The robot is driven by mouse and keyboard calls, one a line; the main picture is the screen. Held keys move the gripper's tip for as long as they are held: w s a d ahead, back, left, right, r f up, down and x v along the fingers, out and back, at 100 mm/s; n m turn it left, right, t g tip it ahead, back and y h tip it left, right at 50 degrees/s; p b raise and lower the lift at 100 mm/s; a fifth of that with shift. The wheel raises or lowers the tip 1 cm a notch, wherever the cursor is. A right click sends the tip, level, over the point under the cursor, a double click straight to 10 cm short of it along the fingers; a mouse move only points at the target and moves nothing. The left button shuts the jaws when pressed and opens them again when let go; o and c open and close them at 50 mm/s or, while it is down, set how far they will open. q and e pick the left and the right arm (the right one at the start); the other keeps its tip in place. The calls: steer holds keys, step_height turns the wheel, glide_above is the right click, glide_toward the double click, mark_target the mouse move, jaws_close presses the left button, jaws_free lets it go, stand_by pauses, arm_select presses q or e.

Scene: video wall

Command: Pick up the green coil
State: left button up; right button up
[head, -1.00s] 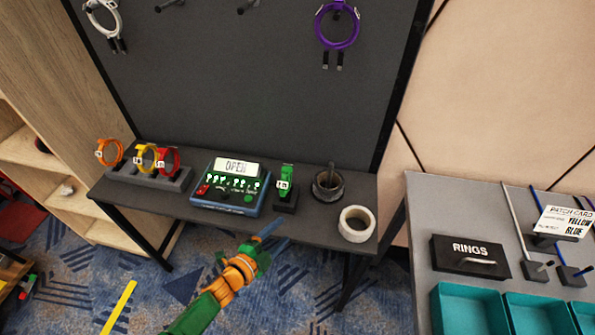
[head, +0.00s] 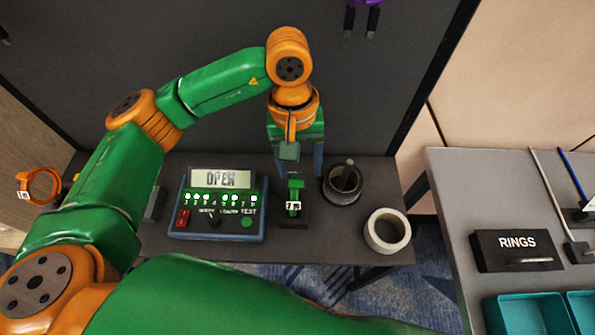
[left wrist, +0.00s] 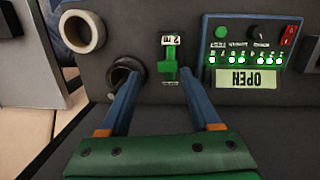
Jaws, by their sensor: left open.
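The green coil (head: 295,193) stands upright on a small dark stand on the grey shelf, with a white label reading 2 m on its front. It also shows in the left wrist view (left wrist: 171,58), with the label beyond it. My left gripper (head: 297,162) is open, pointing down above and slightly behind the coil in the head view. In the left wrist view its two blue fingers (left wrist: 160,76) reach toward the coil, one on each side of its near end. Nothing is held between them. My right gripper is not in view.
A tester box (head: 218,205) reading OPEN stands left of the coil. A dark cup (head: 343,183) and a white tape roll (head: 387,232) stand to the right. An orange coil (head: 38,186) is far left. A side table holds a RINGS box (head: 517,250) and teal bins (head: 525,315).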

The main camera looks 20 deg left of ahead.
mark_target(294, 189)
arm_select(q)
steer(key=shift+w+a+r+m+t+y, duration=0.2)
steer(key=shift+w+a+m+t+y, duration=0.1)
steer(key=shift+w+a+y, duration=0.4)
steer(key=shift+a+f, duration=0.25)
steer(key=shift+f, duration=0.05)
steer(key=f+p, duration=0.1)
steer(key=f, duration=0.2)
steer(key=f+p, duration=0.2)
steer(key=f, duration=0.2)
steer(key=s+f+p, duration=0.1)
steer(key=f, duration=0.2)
steer(key=shift+d+f, duration=0.25)
steer(key=shift+f, duration=0.1)
steer(key=shift+w+f, duration=0.1)
steer(key=shift+f, duration=0.1)
jaws_close()
